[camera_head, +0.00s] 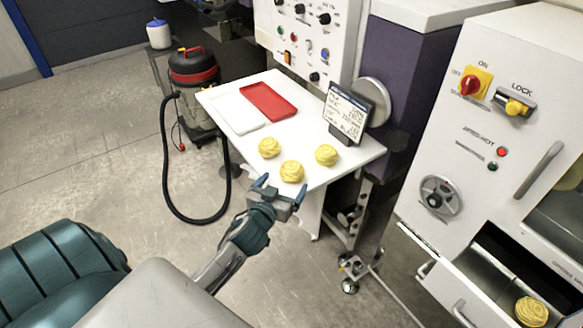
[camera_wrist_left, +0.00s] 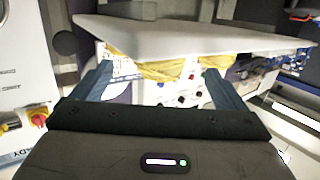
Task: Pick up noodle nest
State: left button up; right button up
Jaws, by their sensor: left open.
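Three yellow noodle nests lie on the white table (camera_head: 222,107) near its front edge: a left one (camera_head: 269,148), a front middle one (camera_head: 292,171) and a right one (camera_head: 326,155). My left gripper (camera_head: 281,184) is open and empty, just in front of the middle nest at the table edge, apart from it as far as I can see. The left wrist view looks upside down: the table (camera_wrist_left: 195,34) is at the top, and yellow nests (camera_wrist_left: 155,68) show between the spread fingers (camera_wrist_left: 158,72), overlapping each other. Another nest (camera_head: 531,311) sits in the open drawer at lower right. My right gripper is not in view.
A red tray (camera_head: 269,101) and a white tray (camera_head: 238,113) lie at the table's back. A small display (camera_head: 347,111) stands at the right edge. A white cabinet (camera_head: 470,140) is on the right, a vacuum cleaner (camera_head: 192,75) on the left.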

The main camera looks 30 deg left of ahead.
aim_at(292, 177)
pick_arm(q)
jog(key=shift+w+a, duration=0.1)
jog(key=shift+w, duration=0.65)
jog(key=shift+w+p, duration=0.3)
jog(key=shift+p, duration=0.15)
jog(key=p+x, duration=0.2)
jog(key=x, duration=0.2)
jog(key=shift+a, duration=0.15)
jog(key=shift+w+f, duration=0.2)
jog(key=shift+c, duration=0.8)
jog(key=c, duration=1)
jog(key=shift+o, duration=0.2)
jog(key=shift+r, duration=0.1)
